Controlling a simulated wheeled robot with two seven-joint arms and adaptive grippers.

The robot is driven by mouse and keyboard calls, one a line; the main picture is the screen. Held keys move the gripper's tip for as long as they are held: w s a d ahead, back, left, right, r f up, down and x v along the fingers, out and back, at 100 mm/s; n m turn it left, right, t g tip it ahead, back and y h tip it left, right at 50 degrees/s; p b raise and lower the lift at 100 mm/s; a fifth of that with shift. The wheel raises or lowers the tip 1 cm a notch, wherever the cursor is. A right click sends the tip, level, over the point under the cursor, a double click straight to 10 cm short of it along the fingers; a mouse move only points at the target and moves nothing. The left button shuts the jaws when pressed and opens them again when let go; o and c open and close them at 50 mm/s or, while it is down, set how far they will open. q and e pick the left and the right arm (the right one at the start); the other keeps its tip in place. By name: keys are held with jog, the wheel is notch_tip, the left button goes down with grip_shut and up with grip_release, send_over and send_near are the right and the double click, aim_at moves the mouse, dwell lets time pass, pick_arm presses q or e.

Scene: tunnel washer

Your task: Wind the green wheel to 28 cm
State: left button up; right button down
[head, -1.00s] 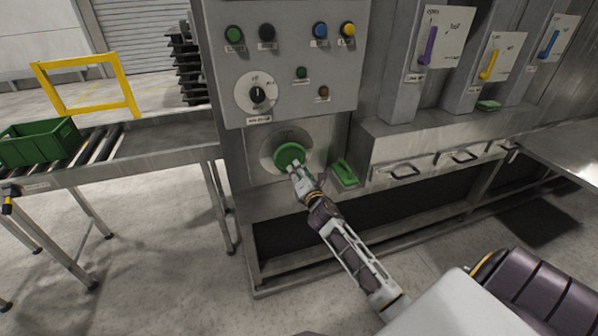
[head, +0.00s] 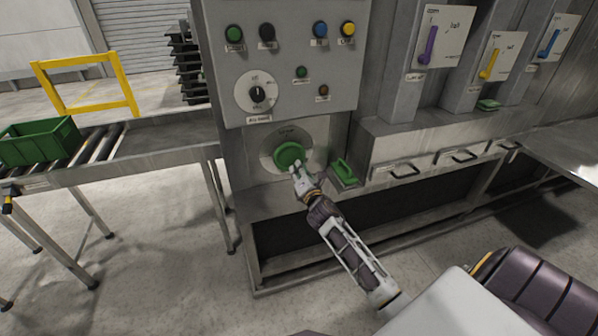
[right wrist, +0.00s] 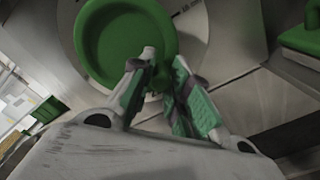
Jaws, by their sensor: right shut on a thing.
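The green wheel (head: 288,155) is mounted on a round pale dial plate (head: 266,160) low on the grey machine front. My right gripper (head: 298,170) is at the wheel's lower right edge, shut on a part of the wheel. In the right wrist view, the green wheel (right wrist: 122,40) fills the upper middle, and the fingers of my right gripper (right wrist: 160,82) meet at its lower right rim, hiding the part they hold. Any scale marks on the dial are too small to read. My left gripper is not in view.
A control panel with buttons and a black knob (head: 257,94) is above the wheel. A green block-like thing (head: 344,173) sits on the ledge close to the right of my gripper. A roller conveyor with a green crate (head: 38,143) stands at left.

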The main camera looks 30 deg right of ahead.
aim_at(284, 168)
jog(key=shift+a+f+m, duration=0.2)
jog(key=shift+m, duration=0.3)
jog(key=a+m, duration=0.1)
jog(key=m, duration=0.1)
jog(key=a+m, duration=0.1)
jog(key=m, duration=0.2)
jog(key=a+m, duration=0.1)
jog(key=m, duration=0.2)
jog(key=shift+w+a+f, duration=0.1)
jog(key=shift+w+f, duration=0.05)
jog(key=shift+w, duration=0.2)
jog(key=shift+w+a+r+m, duration=0.1)
jog(key=shift+a+r+m, duration=0.1)
jog(key=shift+m, duration=0.55)
jog(key=shift+w+a+r+m, duration=0.1)
jog(key=shift+a+m, duration=0.1)
jog(key=shift+m, duration=0.55)
jog(key=c, duration=1.3)
grip_release()
jog(key=shift+c, duration=0.2)
jog(key=shift+a+r, duration=0.1)
